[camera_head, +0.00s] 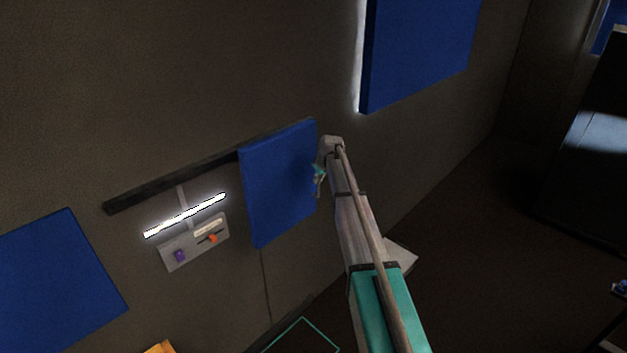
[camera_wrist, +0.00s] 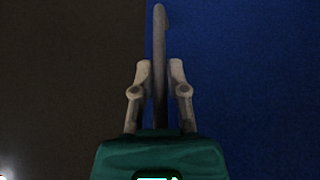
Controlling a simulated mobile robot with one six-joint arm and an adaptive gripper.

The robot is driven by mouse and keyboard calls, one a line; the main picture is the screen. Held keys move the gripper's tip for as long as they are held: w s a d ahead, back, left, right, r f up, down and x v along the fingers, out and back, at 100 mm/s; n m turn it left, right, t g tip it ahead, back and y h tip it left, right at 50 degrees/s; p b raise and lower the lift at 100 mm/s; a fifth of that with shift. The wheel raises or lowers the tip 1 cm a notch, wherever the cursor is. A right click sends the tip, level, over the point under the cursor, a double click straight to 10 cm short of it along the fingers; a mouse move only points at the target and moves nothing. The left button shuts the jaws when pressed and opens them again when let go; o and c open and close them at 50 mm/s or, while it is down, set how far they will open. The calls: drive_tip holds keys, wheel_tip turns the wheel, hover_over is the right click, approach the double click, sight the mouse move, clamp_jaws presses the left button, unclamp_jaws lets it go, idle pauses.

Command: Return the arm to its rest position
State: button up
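My gripper (camera_head: 318,176) is at the far end of my raised arm, in front of the wall by the right edge of a blue wall panel (camera_head: 279,184). In the wrist view the two fingers of my gripper (camera_wrist: 160,70) stand apart, with a slim grey curved bar between and beyond them. I cannot tell what this bar belongs to; a gap shows on each side of it. A small grey control panel (camera_head: 178,258) with a purple ball (camera_head: 180,256), an orange knob (camera_head: 213,238) and a pale label is on the wall to the left, clear of the gripper.
A lit white tube (camera_head: 185,215) and a dark rail (camera_head: 170,182) are above the control panel. Other blue panels hang at upper right (camera_head: 420,50) and lower left (camera_head: 60,280). A dark cabinet (camera_head: 590,150) stands at right. Dark floor between is clear.

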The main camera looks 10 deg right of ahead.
drive_tip(key=o, duration=0.4)
drive_tip(key=shift+s, duration=0.1)
drive_tip(key=shift+r, duration=0.15)
